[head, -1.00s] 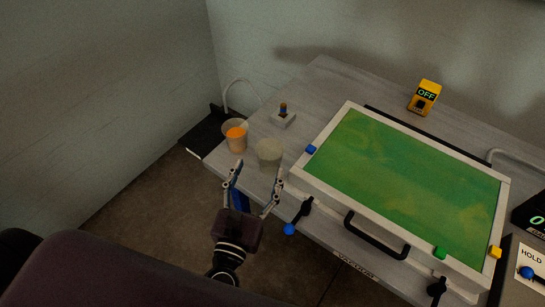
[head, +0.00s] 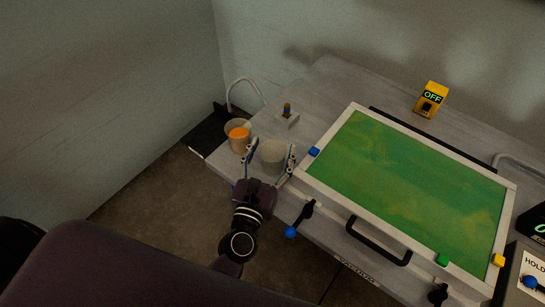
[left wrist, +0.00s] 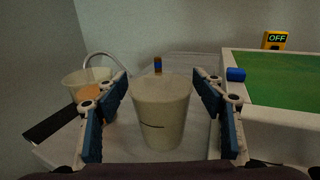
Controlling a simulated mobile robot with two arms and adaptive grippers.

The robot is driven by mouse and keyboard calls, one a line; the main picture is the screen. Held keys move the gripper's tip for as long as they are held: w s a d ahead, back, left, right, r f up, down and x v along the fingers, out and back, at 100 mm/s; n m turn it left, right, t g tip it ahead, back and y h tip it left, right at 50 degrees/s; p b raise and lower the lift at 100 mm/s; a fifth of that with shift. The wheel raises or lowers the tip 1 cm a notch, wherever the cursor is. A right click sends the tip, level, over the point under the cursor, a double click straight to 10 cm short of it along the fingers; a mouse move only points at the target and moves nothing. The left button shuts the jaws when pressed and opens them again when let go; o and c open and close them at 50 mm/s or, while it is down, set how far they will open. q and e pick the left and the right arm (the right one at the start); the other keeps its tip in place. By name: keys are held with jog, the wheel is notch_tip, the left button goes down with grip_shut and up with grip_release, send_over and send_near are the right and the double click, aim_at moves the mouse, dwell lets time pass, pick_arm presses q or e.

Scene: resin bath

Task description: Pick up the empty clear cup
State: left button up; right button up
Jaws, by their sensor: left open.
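The empty clear cup (head: 272,156) stands upright on the grey table, left of the green bath. In the left wrist view the cup (left wrist: 161,112) is centred, with a dark line on its side. My left gripper (head: 271,152) is open, with one finger on each side of the cup. In the left wrist view its blue-padded fingers (left wrist: 163,105) show gaps to the cup on both sides. A second cup (head: 239,143) with orange contents stands to the left, just outside the left finger; it also shows in the left wrist view (left wrist: 84,84). My right gripper is not in view.
The white-framed bath with a green surface (head: 410,190) stands close to the right finger, with a blue clip (head: 314,152) at its corner. A small block with a dark peg (head: 287,116) stands behind the cups.

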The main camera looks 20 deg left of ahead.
pick_arm(q)
jog(key=c, duration=0.9)
jog(key=shift+c, duration=0.2)
